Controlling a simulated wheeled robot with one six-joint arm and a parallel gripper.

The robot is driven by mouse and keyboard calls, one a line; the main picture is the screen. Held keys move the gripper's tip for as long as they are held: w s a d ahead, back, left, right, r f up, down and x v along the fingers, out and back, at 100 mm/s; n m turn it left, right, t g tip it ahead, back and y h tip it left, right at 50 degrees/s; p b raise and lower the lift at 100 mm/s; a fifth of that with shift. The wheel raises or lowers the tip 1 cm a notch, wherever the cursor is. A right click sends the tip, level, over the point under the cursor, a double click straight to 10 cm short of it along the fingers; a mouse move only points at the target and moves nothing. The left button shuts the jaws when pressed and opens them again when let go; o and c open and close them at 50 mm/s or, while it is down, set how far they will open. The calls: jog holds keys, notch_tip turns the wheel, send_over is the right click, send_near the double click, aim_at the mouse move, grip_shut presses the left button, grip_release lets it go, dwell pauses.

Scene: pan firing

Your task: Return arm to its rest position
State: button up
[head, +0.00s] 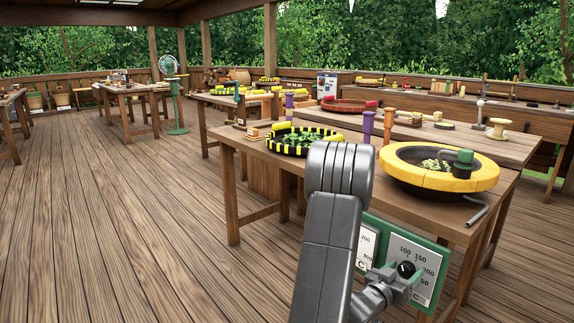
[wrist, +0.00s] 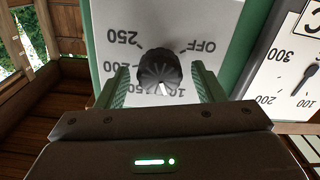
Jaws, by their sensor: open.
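My gripper (head: 393,283) is at the front of the near table, by a green-framed control panel (head: 432,262). In the wrist view my gripper (wrist: 160,88) is open, with one finger on each side of a black knob (wrist: 158,68). I cannot tell whether the fingers touch the knob. The knob also shows in the head view (head: 406,269). My arm (head: 332,230) is extended forward and low over the floor's near side.
A yellow-rimmed round pan (head: 400,176) stands on the near table (head: 350,160) above the panel. A black-and-yellow-rimmed tray (head: 280,147) and purple and orange posts stand beside it. A needle gauge (wrist: 300,75) is right of the knob. Wooden floor (head: 130,220) lies clear to the left.

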jog(key=shift+m, duration=1.1)
